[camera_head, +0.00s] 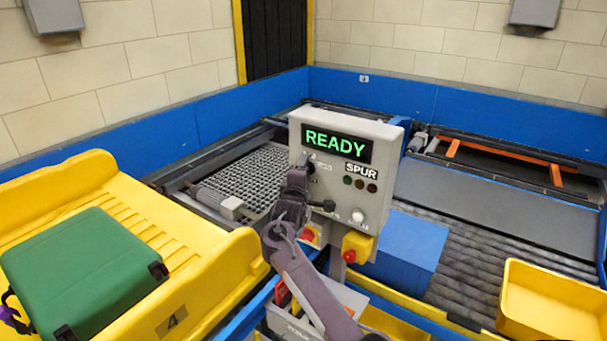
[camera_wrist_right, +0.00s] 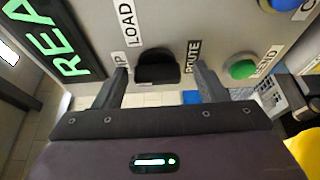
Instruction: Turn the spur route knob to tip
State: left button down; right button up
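The grey control box (camera_head: 382,134) has a lit READY display and a SPUR label. In the right wrist view the black route knob (camera_wrist_right: 157,66) sits between labels reading LOAD, ROUTE and a partly covered one ending in P. My right gripper (camera_wrist_right: 161,72) is open, with one finger on each side of the knob and visible gaps to it. In the head view my right gripper (camera_head: 304,172) is at the left part of the box face and hides part of it. At the left edge a small purple piece may be part of my left arm; no left fingers show.
A green case (camera_head: 85,270) lies on a yellow tray (camera_head: 190,225) at left. A green button (camera_wrist_right: 241,69) is right of the knob in the wrist view. A yellow box with a red button (camera_head: 354,248) hangs below the panel. A blue block (camera_head: 408,248) stands behind.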

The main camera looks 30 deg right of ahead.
jog(key=shift+a, duration=0.1)
jog(key=b+v, duration=0.3)
jog(key=v, duration=0.4)
jog(key=shift+s+a, duration=0.25)
jog(key=shift+s, duration=0.05)
dwell(0.3)
